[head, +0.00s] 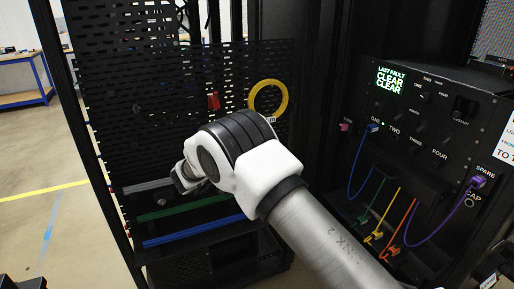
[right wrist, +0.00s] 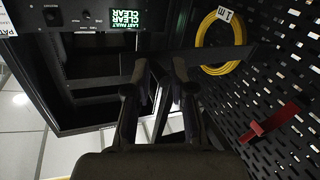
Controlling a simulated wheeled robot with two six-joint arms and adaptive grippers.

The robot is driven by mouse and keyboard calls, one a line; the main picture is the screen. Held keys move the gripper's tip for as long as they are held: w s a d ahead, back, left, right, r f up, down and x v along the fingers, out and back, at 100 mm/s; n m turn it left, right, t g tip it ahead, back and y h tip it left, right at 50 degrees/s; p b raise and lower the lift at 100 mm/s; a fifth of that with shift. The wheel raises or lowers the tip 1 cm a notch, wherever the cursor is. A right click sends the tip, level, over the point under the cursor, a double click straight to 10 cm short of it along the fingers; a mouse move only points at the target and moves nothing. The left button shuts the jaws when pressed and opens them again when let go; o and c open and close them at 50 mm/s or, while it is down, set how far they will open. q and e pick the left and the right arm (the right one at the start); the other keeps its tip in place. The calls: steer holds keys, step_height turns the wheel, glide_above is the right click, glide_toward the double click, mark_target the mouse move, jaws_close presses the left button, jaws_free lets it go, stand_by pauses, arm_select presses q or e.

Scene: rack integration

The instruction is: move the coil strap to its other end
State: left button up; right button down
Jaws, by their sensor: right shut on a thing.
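A yellow cable coil (head: 268,97) hangs on the black perforated panel, with a white tag at its lower edge. In the right wrist view the coil (right wrist: 208,42) is at the top, its tag reading "1 M". A red strap-like piece (head: 213,101) is on the panel left of the coil; it also shows in the right wrist view (right wrist: 270,122). I cannot tell which is the coil strap. My right gripper (right wrist: 160,75) is in front of the panel, below and left of the coil, apart from both. Its fingers hold something dark I cannot make out. My left gripper is not in view.
A black device (head: 440,110) with a green "LAST FAULT CLEAR" display stands right, with blue, green, yellow, orange and purple cables. Grey, green and blue bars (head: 192,229) lie below the panel. A dark rack post (head: 85,140) stands left; open floor lies beyond it.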

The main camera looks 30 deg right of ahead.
steer(key=shift+w+a+r, duration=0.45)
steer(key=shift+a, duration=0.2)
steer(key=shift+r, duration=0.1)
steer(key=c, duration=1.2)
jaws_free()
steer(key=shift+c, duration=0.2)
steer(key=shift+o, duration=0.3)
steer(key=shift+w+f, duration=0.35)
steer(key=shift+s, duration=0.1)
steer(key=shift+s+f, duration=0.1)
steer(key=shift+f, duration=0.05)
steer(key=v, duration=0.7)
steer(key=shift+a, duration=0.2)
steer(key=shift+d, duration=0.1)
